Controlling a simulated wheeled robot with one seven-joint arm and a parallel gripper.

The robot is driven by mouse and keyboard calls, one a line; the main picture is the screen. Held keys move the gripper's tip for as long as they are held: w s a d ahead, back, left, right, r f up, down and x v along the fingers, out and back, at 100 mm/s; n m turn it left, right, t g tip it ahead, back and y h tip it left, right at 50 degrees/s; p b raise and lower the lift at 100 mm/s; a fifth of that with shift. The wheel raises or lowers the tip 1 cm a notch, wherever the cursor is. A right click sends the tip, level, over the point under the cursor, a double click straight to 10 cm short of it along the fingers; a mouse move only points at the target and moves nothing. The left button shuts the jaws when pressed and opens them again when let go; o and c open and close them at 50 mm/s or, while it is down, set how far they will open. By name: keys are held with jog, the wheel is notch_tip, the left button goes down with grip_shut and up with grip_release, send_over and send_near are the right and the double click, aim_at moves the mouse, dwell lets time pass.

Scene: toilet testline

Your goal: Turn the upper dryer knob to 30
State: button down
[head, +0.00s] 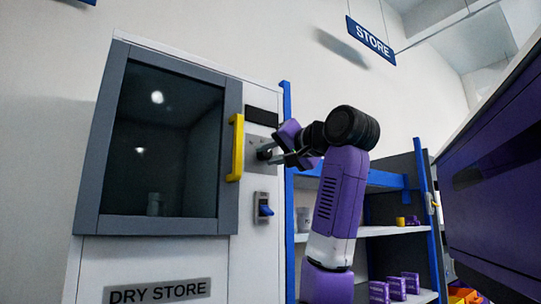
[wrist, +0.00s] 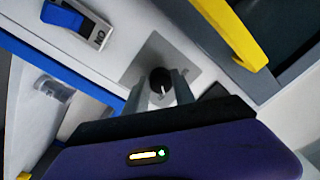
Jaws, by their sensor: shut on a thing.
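The dryer is the white cabinet marked DRY STORE (head: 255,225), with a dark glass door. Its black knob (head: 264,152) sits on a grey plate (head: 255,165) right of the door. In the wrist view the round knob (wrist: 160,80) carries a white pointer line. The scale around it cannot be read. My gripper (head: 270,152) reaches in from the right and is shut on the knob. In the wrist view its two fingers (wrist: 160,92) stand on either side of the knob. The fingers hide part of the knob in the head view.
A yellow door handle (head: 236,148) is just left of the knob. A blue switch (head: 264,210) is below it, also in the wrist view (wrist: 65,17). A blue-framed shelf (head: 375,232) with purple boxes stands right. A purple unit (head: 495,170) is far right.

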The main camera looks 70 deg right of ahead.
jog(key=shift+m, duration=1.6)
jog(key=c, duration=1)
grip_release()
jog(key=shift+c, duration=0.2)
jog(key=b+v, duration=0.4)
jog(key=v, duration=0.4)
